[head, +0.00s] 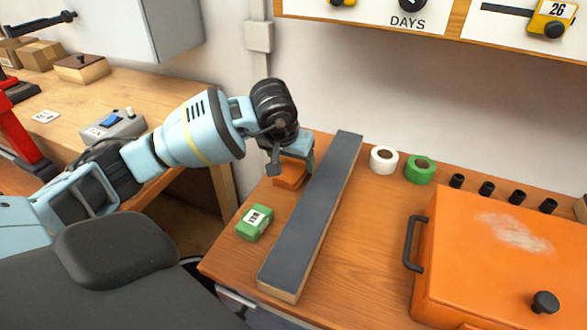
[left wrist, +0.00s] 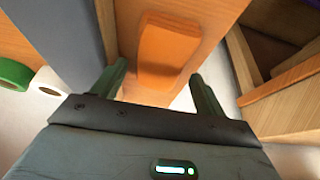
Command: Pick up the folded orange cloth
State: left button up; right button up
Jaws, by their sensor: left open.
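The folded orange cloth (head: 287,178) lies flat on the orange-brown bench top, left of the far part of the long grey-topped board. My left gripper (head: 289,163) is above the cloth and hides part of it. In the left wrist view the cloth (left wrist: 168,45) shows as an orange block shape between and beyond the two fingers. The left gripper (left wrist: 160,82) is open there, with one finger on each side and nothing held. I cannot tell whether the fingers touch the cloth. My right gripper is not in view.
The long grey board (head: 315,215) lies close right of the cloth. A green labelled box (head: 255,223) sits nearer. White (head: 383,160) and green (head: 420,170) tape rolls stand right of the board. A large orange case (head: 500,255) fills the right side.

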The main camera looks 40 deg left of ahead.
aim_at(292, 168)
pick_arm(q)
jog(key=shift+x, duration=1)
jog(key=shift+r, duration=0.1)
jog(key=c, duration=0.7)
jog(key=shift+c, duration=0.2)
notch_tip(292, 168, up, 10)
